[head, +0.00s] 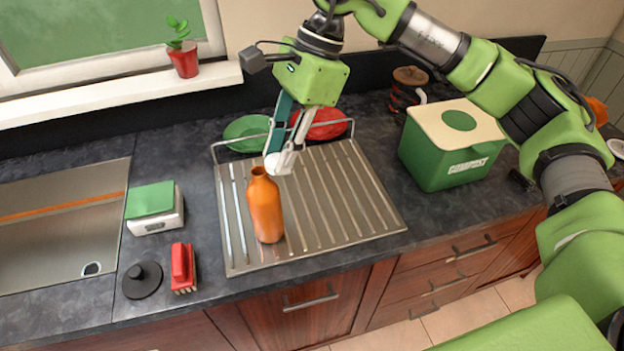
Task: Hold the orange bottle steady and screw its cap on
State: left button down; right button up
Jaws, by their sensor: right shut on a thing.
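The orange bottle (265,208) stands upright on the ridged metal drainboard (345,205), and its neck looks uncapped. My right gripper (283,152) comes down from above, just to the right of the bottle's neck. It is shut on a small white rounded thing (279,164), which looks like the cap. The cap is close beside the neck in the picture; I cannot tell whether they touch. The fingers partly hide the cap. My left gripper is not in view, and nothing is seen holding the bottle.
Green (247,132) and red (326,124) plates stand behind the drainboard by a wire rail. A green box (450,150) stands to the right. A kitchen scale (154,208), red brush (183,268) and black knobbed disc (142,279) lie left, near the sink (60,225).

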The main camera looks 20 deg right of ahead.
aim_at(264, 170)
jog(key=a+r+m, duration=0.1)
jog(key=w+a+r+m+t, duration=0.1)
jog(key=r, duration=0.1)
jog(key=w+a+r+m, duration=0.1)
jog(key=m, duration=0.1)
jog(key=shift+w+r+t, duration=0.1)
jog(key=shift+r+t, duration=0.15)
jog(key=shift+t, duration=0.05)
jog(key=shift+f, duration=0.15)
jog(key=shift+f, duration=1.9)
